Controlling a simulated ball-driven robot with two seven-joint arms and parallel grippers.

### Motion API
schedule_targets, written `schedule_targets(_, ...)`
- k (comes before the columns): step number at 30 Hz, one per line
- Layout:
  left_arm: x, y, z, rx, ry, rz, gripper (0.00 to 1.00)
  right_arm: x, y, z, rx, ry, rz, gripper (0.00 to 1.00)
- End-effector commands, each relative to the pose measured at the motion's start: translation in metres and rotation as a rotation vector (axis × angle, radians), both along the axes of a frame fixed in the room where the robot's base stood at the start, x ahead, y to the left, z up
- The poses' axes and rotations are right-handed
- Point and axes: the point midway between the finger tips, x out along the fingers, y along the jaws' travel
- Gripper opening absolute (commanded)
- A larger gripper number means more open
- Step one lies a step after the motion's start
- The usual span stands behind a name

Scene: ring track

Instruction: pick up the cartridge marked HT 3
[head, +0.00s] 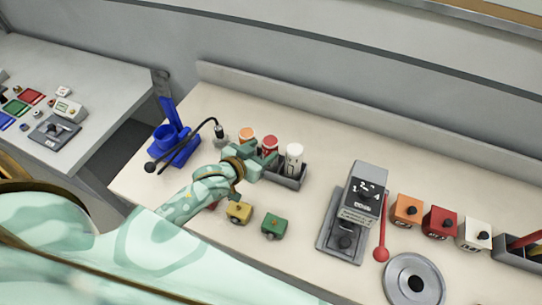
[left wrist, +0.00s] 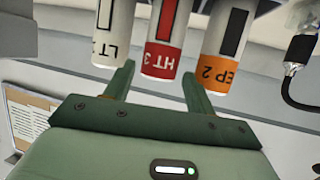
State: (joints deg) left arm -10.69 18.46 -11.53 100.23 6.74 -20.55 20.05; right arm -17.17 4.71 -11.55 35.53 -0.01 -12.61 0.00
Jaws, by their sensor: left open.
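The red cartridge marked HT 3 (head: 269,142) stands in a dark grey rack (head: 290,182), between an orange cartridge (head: 246,134) and a white one (head: 294,155). In the left wrist view the HT 3 cartridge (left wrist: 162,55) hangs into the picture upside down. The white LT cartridge (left wrist: 110,40) is on its left and the orange EP 2 cartridge (left wrist: 218,60) on its right. My left gripper (left wrist: 160,85) is open, and its fingers show on either side of the red cartridge's end. Contact cannot be told. In the head view the left gripper (head: 262,160) partly hides the rack and red cartridge.
A blue stand (head: 178,145) with a black cable is left of the rack. Yellow (head: 239,212) and green (head: 274,226) blocks lie in front. A grey device (head: 362,195) and orange, red and white boxes (head: 440,222) stand right. Bare table lies between rack and device.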

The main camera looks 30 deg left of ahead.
Motion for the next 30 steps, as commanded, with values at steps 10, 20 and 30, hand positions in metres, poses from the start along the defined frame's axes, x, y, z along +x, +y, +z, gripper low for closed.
schedule_targets(10,0.044,-0.008,-0.019,-0.001,-0.001,-0.001,0.55,-0.001,-0.003,-0.01,-0.004,0.003,-0.002,0.36)
schedule_targets(20,0.045,-0.009,-0.019,0.001,0.0,-0.001,0.3,-0.001,0.003,-0.01,0.004,0.003,-0.005,0.36)
schedule_targets(30,0.045,-0.009,-0.018,0.0,-0.003,-0.001,0.0,-0.001,0.005,-0.01,0.007,0.003,-0.004,0.36)
